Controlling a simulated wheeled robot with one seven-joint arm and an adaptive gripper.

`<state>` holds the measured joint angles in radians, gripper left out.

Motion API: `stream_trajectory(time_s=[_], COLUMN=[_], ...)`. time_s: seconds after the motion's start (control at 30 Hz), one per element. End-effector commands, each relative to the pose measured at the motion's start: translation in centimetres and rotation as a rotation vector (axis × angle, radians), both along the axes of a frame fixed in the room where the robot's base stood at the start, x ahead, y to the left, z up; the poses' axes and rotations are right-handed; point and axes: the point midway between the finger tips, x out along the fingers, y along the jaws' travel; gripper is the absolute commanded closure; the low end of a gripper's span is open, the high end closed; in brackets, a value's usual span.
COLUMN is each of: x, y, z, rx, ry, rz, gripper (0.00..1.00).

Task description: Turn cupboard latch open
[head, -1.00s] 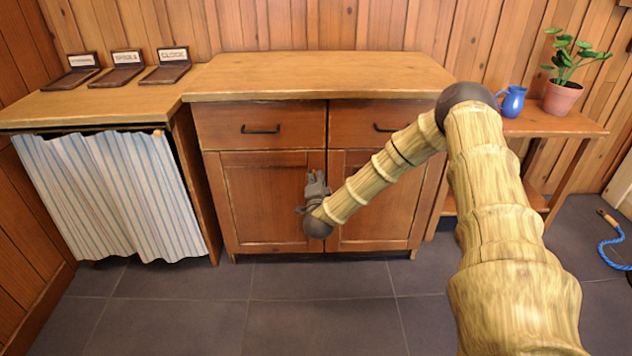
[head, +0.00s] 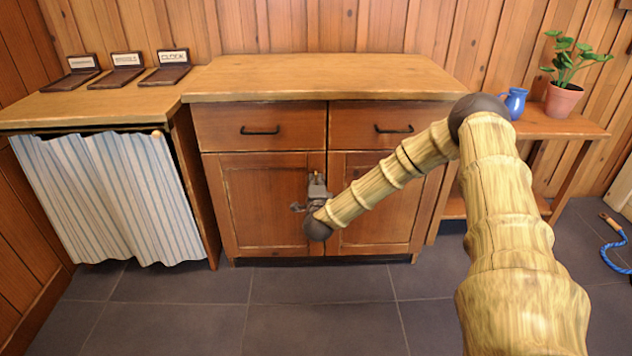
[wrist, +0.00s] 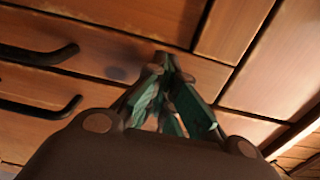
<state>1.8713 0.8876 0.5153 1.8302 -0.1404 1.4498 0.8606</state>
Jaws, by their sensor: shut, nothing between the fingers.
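The wooden cupboard has a left door (head: 265,205) and a right door (head: 385,225), both closed, meeting at a middle seam. My gripper (head: 318,177) is in front of that seam, near the upper part of the doors, pointing upward in the head view. In the wrist view my gripper (wrist: 165,65) has green-lined fingers brought together at the tips, shut and empty, close to the wooden front. I cannot make out the latch for certain; my gripper and wrist cover much of the seam. Whether the fingers touch anything is unclear.
Two drawers with dark handles (head: 260,131) sit above the doors. A striped curtain (head: 110,195) hangs at left under a counter with several small signs (head: 167,70). A blue jug (head: 514,102) and potted plant (head: 563,98) stand on the right-hand table. The front floor is open.

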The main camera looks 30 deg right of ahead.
Motion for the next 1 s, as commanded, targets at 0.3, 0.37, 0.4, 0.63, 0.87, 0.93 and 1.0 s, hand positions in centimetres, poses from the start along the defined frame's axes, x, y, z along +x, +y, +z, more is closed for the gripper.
stream_trajectory(time_s=[0.3, 0.37, 0.4, 0.63, 0.87, 0.93, 1.0], x=[-0.14, -0.12, -0.11, -0.08, 0.06, -0.07, -0.42], y=[-0.36, -0.37, -0.38, -0.36, 0.04, 0.14, 0.34], z=[-0.09, -0.06, -0.03, 0.07, 0.02, -0.01, -0.04], rx=[-0.002, -0.002, -0.002, -0.002, -0.001, -0.001, -0.001], ry=[0.001, 0.0, 0.0, -0.002, 0.0, 0.0, 0.001], rz=[-0.007, -0.007, -0.007, -0.007, -0.001, -0.001, 0.0], gripper=[0.76, 0.65, 0.58, 0.39, 0.39, 0.39, 0.39])
